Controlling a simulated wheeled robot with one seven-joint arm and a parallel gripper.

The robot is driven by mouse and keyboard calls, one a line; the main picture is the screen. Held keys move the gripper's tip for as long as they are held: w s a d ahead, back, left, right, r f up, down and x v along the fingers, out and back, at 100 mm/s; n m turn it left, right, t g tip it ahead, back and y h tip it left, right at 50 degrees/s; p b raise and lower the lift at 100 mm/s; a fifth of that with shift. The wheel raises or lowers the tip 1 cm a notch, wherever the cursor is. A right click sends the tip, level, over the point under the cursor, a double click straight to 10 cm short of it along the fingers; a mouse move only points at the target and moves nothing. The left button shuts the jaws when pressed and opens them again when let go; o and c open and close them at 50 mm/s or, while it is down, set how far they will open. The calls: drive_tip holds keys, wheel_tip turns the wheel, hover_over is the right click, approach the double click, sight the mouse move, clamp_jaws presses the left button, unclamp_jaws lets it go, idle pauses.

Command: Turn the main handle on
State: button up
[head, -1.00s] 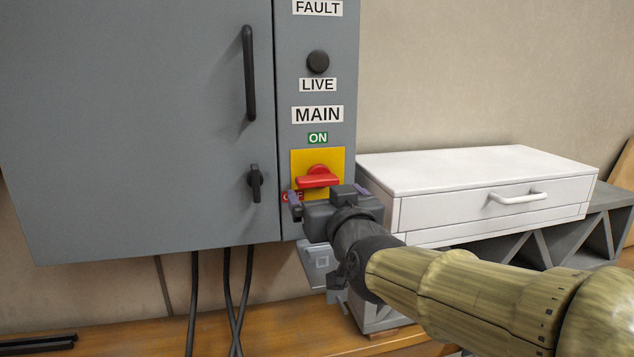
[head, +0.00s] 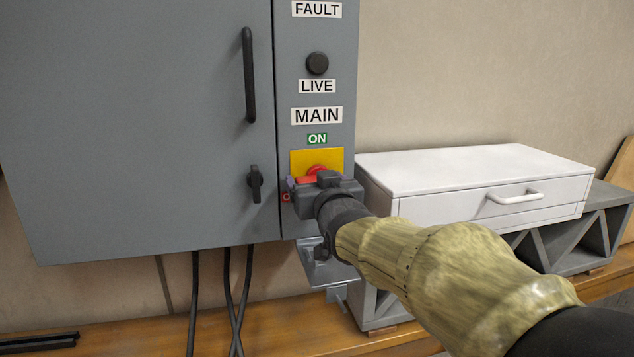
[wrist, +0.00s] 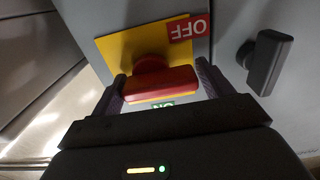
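The red main handle (head: 314,173) sits on a yellow plate (head: 330,158) low on the grey cabinet's right strip, under the MAIN label. Its grip bar lies about level. A green ON label (head: 317,139) is above it, and a red OFF label is at its lower left, mostly covered. My gripper (head: 318,182) is right in front of the handle and hides its lower part. In the wrist view the red handle (wrist: 160,85) lies between my two spread fingers, one beyond each end. Whether they touch it I cannot tell.
A small black latch (head: 255,183) is on the cabinet door, left of my gripper; it also shows in the wrist view (wrist: 268,62). A white drawer unit (head: 480,185) stands to the right. Black cables (head: 229,295) hang below the cabinet.

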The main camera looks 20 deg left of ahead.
drive_tip(key=c, duration=0.5)
drive_tip(key=shift+c, duration=0.2)
drive_tip(key=shift+f+m+b, duration=0.1)
drive_tip(key=shift+m+b, duration=0.5)
drive_tip(key=shift+d+m+b, duration=0.1)
drive_tip(key=shift+m+b, duration=0.85)
drive_tip(key=shift+m, duration=0.05)
drive_tip(key=m+b, duration=0.2)
drive_tip(key=m, duration=0.1)
drive_tip(key=m+b, duration=0.1)
drive_tip(key=shift+w+r, duration=0.1)
drive_tip(key=shift+r, duration=0.15)
drive_tip(key=m+b, duration=0.1)
drive_tip(key=m, duration=0.2)
drive_tip(key=m+b, duration=0.1)
drive_tip(key=m, duration=0.1)
drive_tip(key=shift+w+d+r+m, duration=0.1)
drive_tip(key=shift+d+r+m, duration=0.1)
drive_tip(key=shift+m, duration=0.2)
drive_tip(key=m+b, duration=0.1)
drive_tip(key=m, duration=0.4)
drive_tip(key=shift+w+d, duration=0.1)
drive_tip(key=shift+d, duration=0.05)
